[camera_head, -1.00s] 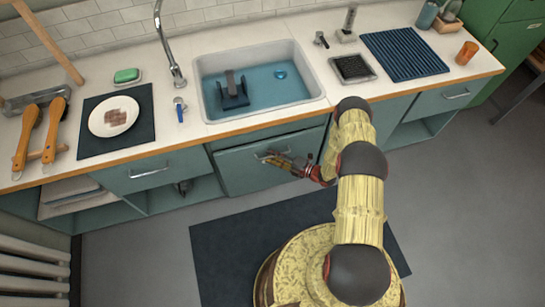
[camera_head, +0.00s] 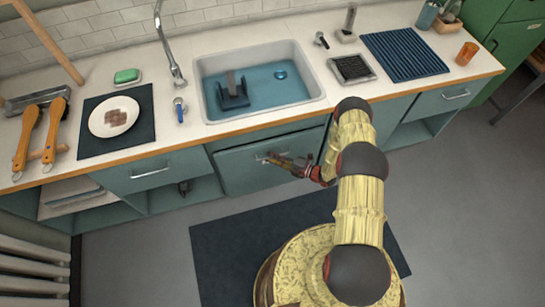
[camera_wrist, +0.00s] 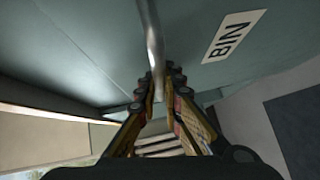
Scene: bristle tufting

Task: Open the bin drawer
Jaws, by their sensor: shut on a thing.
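The bin drawer (camera_head: 262,172) is the teal front below the sink. A thin gap shows along its top edge. Its metal bar handle (camera_head: 268,156) is near the top of the front. My gripper (camera_head: 272,158) is at this handle, coming in from the right. In the wrist view the handle (camera_wrist: 150,35) runs up from between the fingertips of my gripper (camera_wrist: 158,85), and the fingers are shut on it. The drawer front (camera_wrist: 90,45) fills the top of that view, with a white label (camera_wrist: 234,35) on it. The drawer's inside is hidden.
The sink (camera_head: 262,85) holds water and a dark object. A drawer with a handle (camera_head: 148,172) and open shelves are left of the bin drawer. A dark mat (camera_head: 225,250) lies on the floor in front. The floor (camera_head: 465,220) at right is clear.

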